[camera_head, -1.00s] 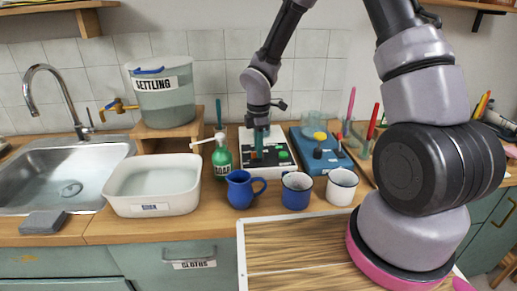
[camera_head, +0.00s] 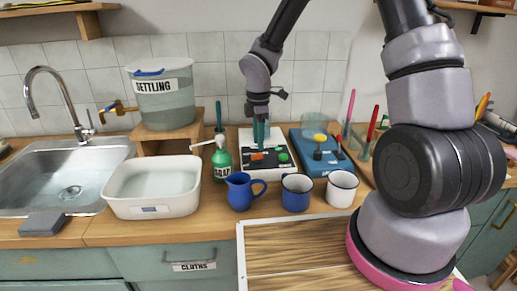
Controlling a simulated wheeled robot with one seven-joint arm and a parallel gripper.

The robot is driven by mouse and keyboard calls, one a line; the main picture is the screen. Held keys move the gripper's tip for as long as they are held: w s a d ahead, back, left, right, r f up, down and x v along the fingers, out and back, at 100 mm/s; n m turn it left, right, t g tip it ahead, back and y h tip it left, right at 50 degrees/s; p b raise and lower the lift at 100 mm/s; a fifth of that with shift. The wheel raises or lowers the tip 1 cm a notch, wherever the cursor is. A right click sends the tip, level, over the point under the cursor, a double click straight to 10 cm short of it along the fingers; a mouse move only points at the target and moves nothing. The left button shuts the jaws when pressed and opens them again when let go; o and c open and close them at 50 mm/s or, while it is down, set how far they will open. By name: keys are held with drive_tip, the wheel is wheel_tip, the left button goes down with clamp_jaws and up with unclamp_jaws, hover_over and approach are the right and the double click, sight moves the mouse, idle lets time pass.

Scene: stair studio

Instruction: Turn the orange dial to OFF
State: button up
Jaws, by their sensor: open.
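The orange dial (camera_head: 257,156) sits on the black top panel of a white box (camera_head: 265,173) at the back of the counter. It shows as a short orange bar lying roughly left to right. A green knob (camera_head: 282,157) is to its right on the same panel. My gripper (camera_head: 261,143) points down just above and behind the dial, its teal fingers apart from it as far as I can see. The gripper is open and empty. Markings around the dial are too small to read.
A blue box (camera_head: 322,163) with knobs stands right of the white box. A green soap bottle (camera_head: 221,160) stands close on the left. A blue jug (camera_head: 241,191) and two mugs (camera_head: 297,192) (camera_head: 341,188) stand in front.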

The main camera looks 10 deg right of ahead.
wheel_tip(320, 180, up, 7)
drive_tip(key=shift+f, duration=0.2)
drive_tip(key=s+d+r+m+t, duration=0.2)
drive_tip(key=s+d+r+m, duration=0.1)
drive_tip(key=d+r+m, duration=0.3)
drive_tip(key=s+d+r+m+t, duration=0.1)
drive_tip(key=s+d+r+m, duration=0.3)
drive_tip(key=r, duration=0.5)
drive_tip(key=s+d+r+m+t+y, duration=0.2)
drive_tip(key=s+d+r+m+t, duration=0.2)
drive_tip(key=s+r+m, duration=0.5)
drive_tip(key=s+d+m, duration=0.1)
drive_tip(key=d+m, duration=0.1)
drive_tip(key=m, duration=0.3)
drive_tip(key=shift+s+d+r, duration=0.25)
drive_tip(key=shift+s+d, duration=0.1)
drive_tip(key=shift+d, duration=0.1)
